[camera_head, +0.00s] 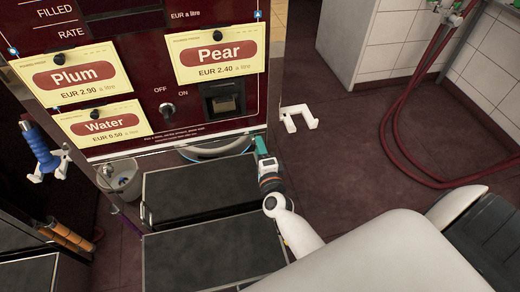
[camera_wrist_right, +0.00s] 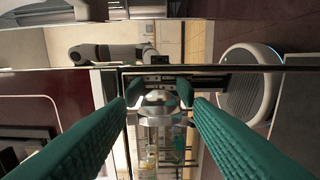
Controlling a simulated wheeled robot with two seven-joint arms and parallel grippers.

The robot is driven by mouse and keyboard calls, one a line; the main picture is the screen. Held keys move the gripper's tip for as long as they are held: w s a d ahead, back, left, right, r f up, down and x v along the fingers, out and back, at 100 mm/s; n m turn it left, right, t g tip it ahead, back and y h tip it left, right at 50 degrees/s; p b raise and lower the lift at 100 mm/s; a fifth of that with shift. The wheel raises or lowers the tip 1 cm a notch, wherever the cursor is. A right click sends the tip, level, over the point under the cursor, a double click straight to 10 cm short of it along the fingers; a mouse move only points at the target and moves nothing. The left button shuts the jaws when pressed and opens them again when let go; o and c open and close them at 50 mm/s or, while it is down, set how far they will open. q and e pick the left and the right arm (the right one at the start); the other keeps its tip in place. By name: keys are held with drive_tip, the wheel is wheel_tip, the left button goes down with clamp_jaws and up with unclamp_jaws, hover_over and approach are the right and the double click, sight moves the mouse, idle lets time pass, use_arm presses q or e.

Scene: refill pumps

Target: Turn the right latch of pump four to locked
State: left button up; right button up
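The maroon pump front (camera_head: 160,85) fills the upper left of the head view. My right gripper (camera_head: 261,150), with teal fingers, is low at the pump's right side, by the lower edge of its front. In the right wrist view its two ribbed fingers (camera_wrist_right: 160,92) are apart. A shiny rounded metal part (camera_wrist_right: 158,101) shows between the fingertips, under a dark horizontal edge; I cannot tell whether it is a latch or whether the fingers touch it. No pump number or latch marking is readable. My left gripper is not in view.
Price cards for Plum (camera_head: 75,79), Pear (camera_head: 219,57) and Water (camera_head: 105,124) are on the front. Two dark steps (camera_head: 200,187) stand below it. A white hook (camera_head: 299,117) sticks out at right. A red hose (camera_head: 402,150) hangs farther right; the floor between is clear.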

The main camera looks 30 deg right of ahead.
drive_tip(key=shift+o, duration=0.3)
drive_tip(key=shift+s, duration=0.1)
drive_tip(key=v, duration=1.2)
drive_tip(key=shift+b, duration=0.4)
drive_tip(key=s+a+f+n+g+y+p, duration=0.1)
drive_tip(key=s+a+f+n+g+y, duration=0.15)
drive_tip(key=f+n, duration=0.4)
drive_tip(key=s+a+f+n+g+y+p, duration=0.1)
drive_tip(key=s+f+n+g, duration=0.2)
drive_tip(key=f, duration=0.6)
drive_tip(key=s+a+f+n+g+y+p, duration=0.15)
drive_tip(key=s+f+n, duration=0.25)
drive_tip(key=f, duration=0.4)
drive_tip(key=s+d+f+n+g, duration=0.1)
drive_tip(key=s+f+n+g, duration=0.2)
drive_tip(key=s, duration=0.4)
drive_tip(key=s+d+f+n+g+p, duration=0.1)
drive_tip(key=s+d+f+n+g, duration=0.1)
drive_tip(key=s+f, duration=0.3)
drive_tip(key=s+d+f+n+g+p, duration=0.1)
drive_tip(key=s+f+n+g, duration=0.3)
drive_tip(key=s, duration=0.7)
drive_tip(key=shift+s+d+f+n, duration=0.25)
drive_tip(key=shift+d+f+n, duration=0.05)
drive_tip(key=shift+d+n, duration=0.25)
